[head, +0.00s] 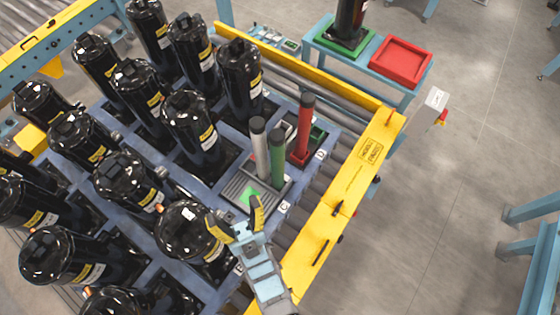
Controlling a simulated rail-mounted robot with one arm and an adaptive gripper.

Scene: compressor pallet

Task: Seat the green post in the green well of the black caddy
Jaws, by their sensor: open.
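The green post (278,160) stands upright near the right side of a dark, ridged caddy (238,186). Its foot is too small to tell what it rests in. A bright green patch (249,196), which looks like the green well, shows on the caddy to the left of the post's foot, with no post over it. A grey post with a dark top (260,148) stands just left of the green post. My gripper (233,207) is open and empty, its yellow fingers spread in front of the caddy, below and left of the green post and apart from it.
A red post (304,127) stands on a red base behind the green one. Several black compressors (190,125) crowd the blue pallet to the left. A yellow rail (345,200) runs along the right. A red tray (401,60) sits on a blue stand behind.

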